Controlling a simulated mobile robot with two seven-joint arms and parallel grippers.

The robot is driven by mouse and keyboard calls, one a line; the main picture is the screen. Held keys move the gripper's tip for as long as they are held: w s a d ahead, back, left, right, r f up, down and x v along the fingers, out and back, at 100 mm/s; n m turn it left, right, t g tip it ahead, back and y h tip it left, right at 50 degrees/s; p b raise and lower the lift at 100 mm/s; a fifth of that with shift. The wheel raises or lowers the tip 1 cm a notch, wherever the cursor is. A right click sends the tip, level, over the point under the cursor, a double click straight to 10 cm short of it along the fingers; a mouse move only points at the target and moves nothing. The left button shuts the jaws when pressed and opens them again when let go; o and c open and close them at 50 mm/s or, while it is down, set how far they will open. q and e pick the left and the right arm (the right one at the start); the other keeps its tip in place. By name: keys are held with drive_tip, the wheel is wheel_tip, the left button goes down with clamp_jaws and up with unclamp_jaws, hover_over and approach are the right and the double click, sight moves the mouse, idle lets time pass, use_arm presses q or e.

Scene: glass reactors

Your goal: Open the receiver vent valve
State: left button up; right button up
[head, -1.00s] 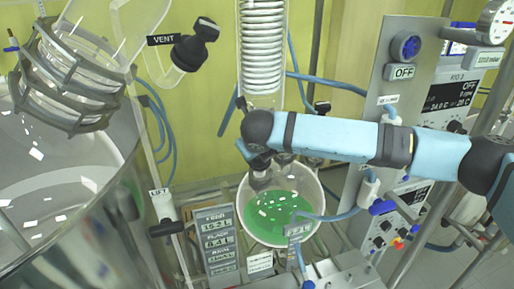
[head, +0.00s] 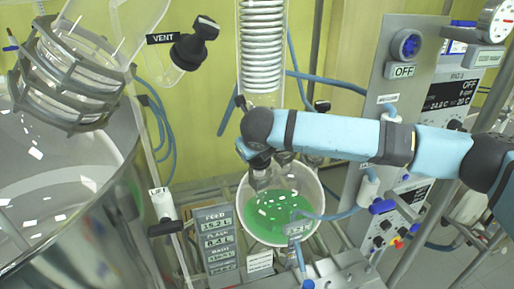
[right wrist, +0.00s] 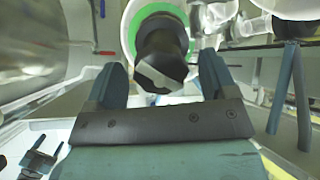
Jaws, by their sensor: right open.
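A dark valve knob with a pale mark on its end (right wrist: 165,65) shows in the right wrist view, in front of the green-filled receiver. My right gripper (right wrist: 161,78) is open, with one blue finger on each side of the knob. I cannot tell whether either finger touches it. In the head view the receiver flask (head: 275,215) holds green liquid below my right arm. The forearm and wrist hide most of the receiver valve there, and only a little of the right gripper shows. My left gripper is not in view.
A black knob (head: 196,45) beside a VENT label stands at the upper left. The glass coil column (head: 262,50) rises behind my right wrist. A control panel (head: 405,50) stands at right and a large shiny vessel (head: 60,200) at left. Blue hoses cross the back.

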drive_tip(key=b+v, duration=0.2)
drive_tip(key=v, duration=1.1)
drive_tip(key=shift+b, duration=0.3)
drive_tip(key=shift+s, duration=0.1)
